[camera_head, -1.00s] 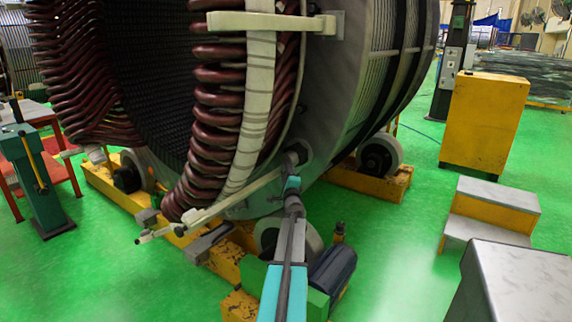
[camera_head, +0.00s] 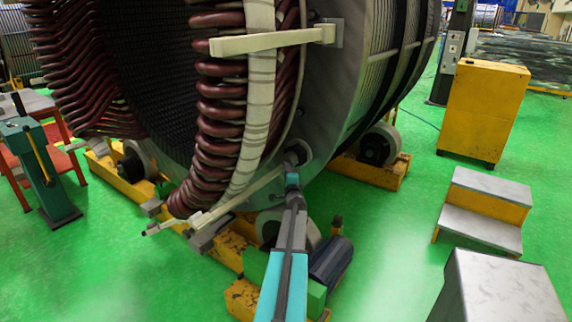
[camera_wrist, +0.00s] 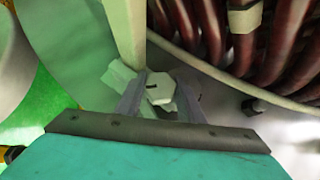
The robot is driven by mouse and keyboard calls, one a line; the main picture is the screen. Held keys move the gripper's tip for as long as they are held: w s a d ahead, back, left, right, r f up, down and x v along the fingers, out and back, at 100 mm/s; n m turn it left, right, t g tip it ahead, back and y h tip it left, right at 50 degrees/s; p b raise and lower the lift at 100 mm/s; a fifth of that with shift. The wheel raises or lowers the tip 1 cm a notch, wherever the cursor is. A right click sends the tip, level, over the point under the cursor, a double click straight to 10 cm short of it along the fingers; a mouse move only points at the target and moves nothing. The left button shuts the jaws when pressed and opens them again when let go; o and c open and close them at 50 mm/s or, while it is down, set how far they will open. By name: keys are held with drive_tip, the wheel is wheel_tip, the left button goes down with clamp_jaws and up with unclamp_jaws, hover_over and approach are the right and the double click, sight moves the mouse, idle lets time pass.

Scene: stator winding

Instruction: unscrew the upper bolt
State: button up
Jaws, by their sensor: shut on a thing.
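My gripper (camera_wrist: 161,98) is shut on a pale hexagonal bolt head (camera_wrist: 160,88), which sits between its two grey fingers in the wrist view. A dark slot-like mark shows beside the bolt head. A pale mounting plate (camera_wrist: 121,80) lies behind it, at the end of a cream bar (camera_wrist: 126,30). In the head view my gripper (camera_head: 292,172) reaches the stator's (camera_head: 335,95) flange at the right end of the lower cream bar (camera_head: 245,192). The bolt is too small or hidden there. I cannot tell from the frames whether it is the upper one.
Dark red coils (camera_head: 222,110) stand close to the gripper. An upper cream bar (camera_head: 270,42) crosses above them. Yellow roller supports (camera_head: 370,172) and a dark motor (camera_head: 330,260) are below. Yellow steps (camera_head: 488,208) and a yellow cabinet (camera_head: 483,110) stand right on open green floor.

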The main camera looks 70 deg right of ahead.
drive_tip(key=shift+s+r+n+g+y+p, duration=0.1)
drive_tip(key=shift+n+g+y+p, duration=0.9)
drive_tip(key=shift+p, duration=5.3)
drive_tip(key=shift+n+y+p, duration=0.4)
drive_tip(key=shift+n+p, duration=0.2)
drive_tip(key=shift+p, duration=0.7)
drive_tip(key=shift+f+n+g+y+p, duration=0.2)
drive_tip(key=shift+n+g+y+p, duration=0.15)
drive_tip(key=shift+p, duration=0.35)
drive_tip(key=o, duration=1.1)
drive_tip(key=shift+c, duration=0.2)
drive_tip(key=shift+r, duration=0.1)
drive_tip(key=v, duration=1.3)
drive_tip(key=shift+a, duration=0.4)
drive_tip(key=shift+s, duration=0.1)
